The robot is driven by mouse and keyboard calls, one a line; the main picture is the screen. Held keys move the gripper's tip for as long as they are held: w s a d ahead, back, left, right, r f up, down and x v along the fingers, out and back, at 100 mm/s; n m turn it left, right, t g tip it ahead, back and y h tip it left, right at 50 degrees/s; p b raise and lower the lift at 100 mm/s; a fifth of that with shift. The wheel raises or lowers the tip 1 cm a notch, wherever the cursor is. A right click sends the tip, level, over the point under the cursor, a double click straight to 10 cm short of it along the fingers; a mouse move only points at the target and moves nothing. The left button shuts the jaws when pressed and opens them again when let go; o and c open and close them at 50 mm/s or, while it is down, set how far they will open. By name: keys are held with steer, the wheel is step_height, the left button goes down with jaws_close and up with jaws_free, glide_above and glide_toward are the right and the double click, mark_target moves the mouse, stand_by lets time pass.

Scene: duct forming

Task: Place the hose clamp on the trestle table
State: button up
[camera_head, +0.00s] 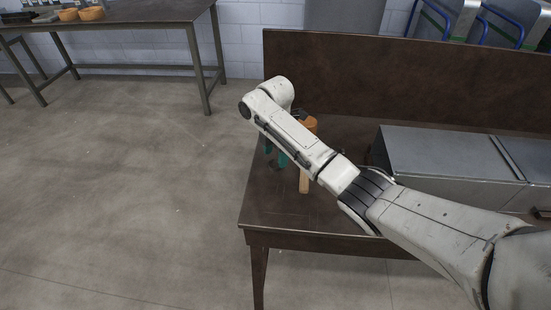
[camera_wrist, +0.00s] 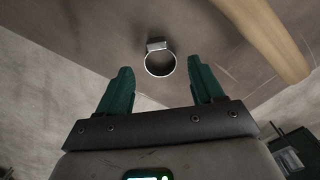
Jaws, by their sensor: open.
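The hose clamp (camera_wrist: 157,44) is a thin silvery ring with a small block on its edge. In the wrist view it lies on the brown bench top, between and just beyond my fingertips. My gripper (camera_wrist: 160,70) is open with two green fingers, and nothing is held. In the head view my gripper (camera_head: 276,154) points down over the left part of the brown bench (camera_head: 275,212); I cannot make out the clamp there. A dark table (camera_head: 135,13) with braced legs, likely the trestle table, stands far at the back left.
A wooden-handled tool (camera_head: 304,181) lies beside my gripper; its handle (camera_wrist: 262,38) also shows in the wrist view. A grey metal box (camera_head: 440,155) is on the bench's right. Orange bowls (camera_head: 91,14) stand on the far table. Open floor (camera_head: 135,180) lies between.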

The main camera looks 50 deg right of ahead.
mark_target(276, 163)
step_height(276, 163, up, 9)
steer(key=shift+r, duration=0.2)
stand_by(0.4)
